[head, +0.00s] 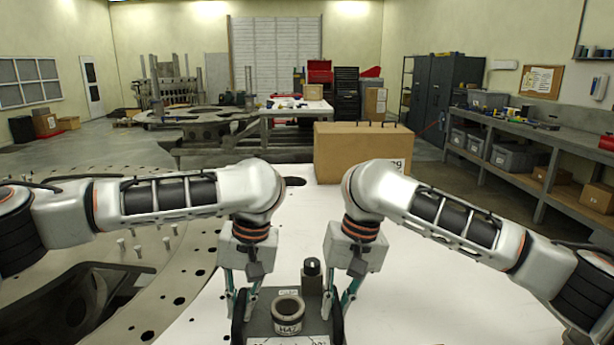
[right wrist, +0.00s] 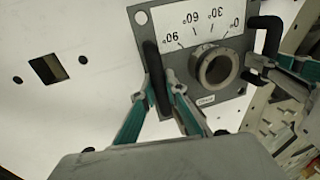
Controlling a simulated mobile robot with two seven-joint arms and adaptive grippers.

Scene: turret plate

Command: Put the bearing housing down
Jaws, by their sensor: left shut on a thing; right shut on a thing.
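The bearing housing (head: 262,325) is a grey block at the bottom middle of the head view, cut off by the lower edge. It has a round metal collar and two black handles. The right wrist view shows the housing (right wrist: 228,104) with a white scale marked 0 to 90 beside the collar. My left gripper (head: 241,308) is shut on the left handle, and my right gripper (head: 343,306) is shut on the right handle. In the right wrist view my right gripper (right wrist: 163,98) straddles its handle. I cannot tell whether the housing touches the white surface below.
A white surface (head: 430,295) lies below and to the right, mostly clear. A large holed metal ring plate (head: 180,262) with several upright pins is at left. A cardboard box (head: 350,152) stands behind my arms. A dark-capped post (head: 312,278) rises just behind the collar.

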